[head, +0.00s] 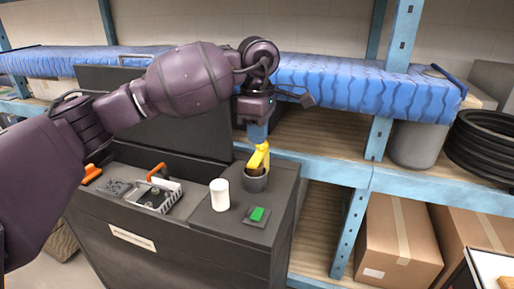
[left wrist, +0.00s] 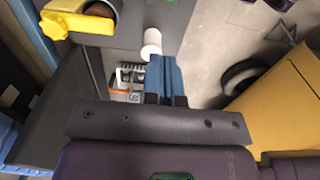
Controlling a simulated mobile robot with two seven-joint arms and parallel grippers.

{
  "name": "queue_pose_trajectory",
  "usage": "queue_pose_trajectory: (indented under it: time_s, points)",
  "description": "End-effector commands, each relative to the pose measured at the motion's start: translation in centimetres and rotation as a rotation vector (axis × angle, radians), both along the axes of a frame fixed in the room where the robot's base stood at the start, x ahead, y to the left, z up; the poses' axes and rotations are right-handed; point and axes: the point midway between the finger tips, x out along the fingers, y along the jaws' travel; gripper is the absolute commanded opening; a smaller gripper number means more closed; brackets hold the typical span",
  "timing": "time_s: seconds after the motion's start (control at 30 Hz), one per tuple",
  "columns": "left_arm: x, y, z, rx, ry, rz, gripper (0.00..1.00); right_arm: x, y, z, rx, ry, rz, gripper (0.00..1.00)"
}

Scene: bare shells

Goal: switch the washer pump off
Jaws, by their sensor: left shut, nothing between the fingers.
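The washer (head: 205,240) is a dark grey cabinet with its lid raised at the back. A green rocker switch (head: 258,214) sits on a small dark plate on its right top; which way the rocker is tipped is too small to tell. My left gripper (head: 258,134) points down with blue fingers shut and empty. In the head view it appears just above the yellow spout piece (head: 261,157) and behind the switch, touching neither as far as I can tell. The fingers also show in the left wrist view (left wrist: 162,78). My right gripper is out of view.
A white cylinder (head: 220,194) stands left of the switch, and a dark cup (head: 255,182) holds the yellow piece behind it. A basket (head: 155,195) sits in the left basin. Blue shelving (head: 340,179) and cardboard boxes (head: 400,240) stand to the right.

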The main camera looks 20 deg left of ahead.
Motion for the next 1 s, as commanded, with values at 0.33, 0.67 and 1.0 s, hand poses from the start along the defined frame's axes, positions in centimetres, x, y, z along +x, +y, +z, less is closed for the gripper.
queue_pose_trajectory:
  time_s: [0.33,0.67,1.0]
  points:
    - [0.9,-0.1,5.7,0.0,0.002,0.0,0.0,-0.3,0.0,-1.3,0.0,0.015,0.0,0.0]
    - [1.1,0.0,7.5,0.0,0.005,0.0,0.0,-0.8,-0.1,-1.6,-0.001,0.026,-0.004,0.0]
    - [1.0,-0.5,6.9,-0.023,0.011,-0.006,0.0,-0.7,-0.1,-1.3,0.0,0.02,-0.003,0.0]
